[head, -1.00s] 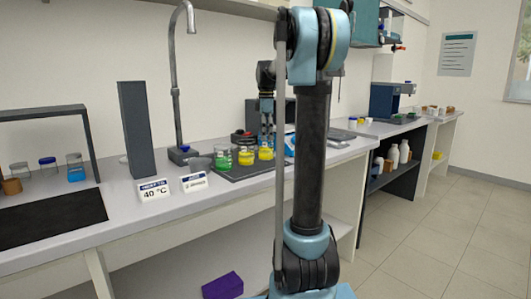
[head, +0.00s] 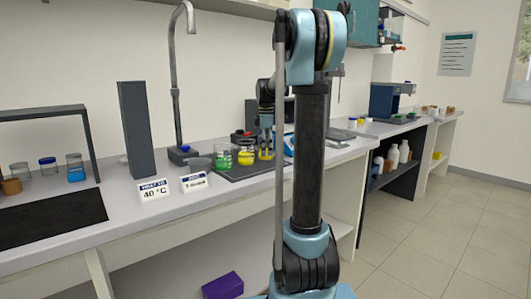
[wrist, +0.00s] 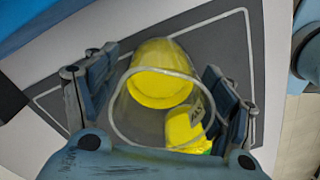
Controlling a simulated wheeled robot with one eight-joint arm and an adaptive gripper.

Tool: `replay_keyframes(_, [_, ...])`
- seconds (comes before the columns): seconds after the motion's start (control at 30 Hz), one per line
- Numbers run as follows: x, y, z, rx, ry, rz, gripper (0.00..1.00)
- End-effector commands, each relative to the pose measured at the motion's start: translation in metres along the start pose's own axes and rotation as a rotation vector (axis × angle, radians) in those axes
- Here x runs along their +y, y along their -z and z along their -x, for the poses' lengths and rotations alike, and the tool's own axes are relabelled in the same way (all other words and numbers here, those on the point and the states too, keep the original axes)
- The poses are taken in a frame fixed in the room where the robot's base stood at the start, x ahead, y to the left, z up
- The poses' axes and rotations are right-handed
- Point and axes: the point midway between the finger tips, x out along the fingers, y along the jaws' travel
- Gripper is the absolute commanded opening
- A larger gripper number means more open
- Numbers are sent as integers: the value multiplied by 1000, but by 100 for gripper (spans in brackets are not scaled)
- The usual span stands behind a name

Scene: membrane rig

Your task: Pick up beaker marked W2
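Two glass beakers with yellow liquid stand on a dark mat (head: 238,176) on the bench. My gripper (head: 266,146) is lowered at the right-hand yellow beaker (head: 266,154). In the wrist view, my gripper (wrist: 163,92) is open, with one finger on each side of a yellow beaker (wrist: 160,88). A gap shows at the left finger; whether the right finger touches the glass I cannot tell. The other yellow beaker (head: 246,157) stands close beside it, and part of it shows in the wrist view (wrist: 183,130). I cannot read a W2 mark on either.
A beaker of green liquid (head: 223,161) stands left of the yellow ones. A tall tap (head: 176,90) and a dark upright block (head: 136,130) are farther left. Two label cards, including a 40 °C card (head: 154,190), stand at the front edge.

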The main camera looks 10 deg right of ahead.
Motion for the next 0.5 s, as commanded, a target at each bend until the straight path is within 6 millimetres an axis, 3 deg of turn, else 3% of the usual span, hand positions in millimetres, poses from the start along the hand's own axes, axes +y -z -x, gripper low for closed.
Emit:
replay_keyframes(0.03, [0, 0, 0, 0, 0, 0, 56])
replay_keyframes(0.17, [0, 0, 0, 0, 0, 0, 27])
replay_keyframes(0.2, [0, 0, 0, 0, 0, 0, 25])
replay_keyframes(0.5, [0, 0, 2, 0, 0, 0, 25])
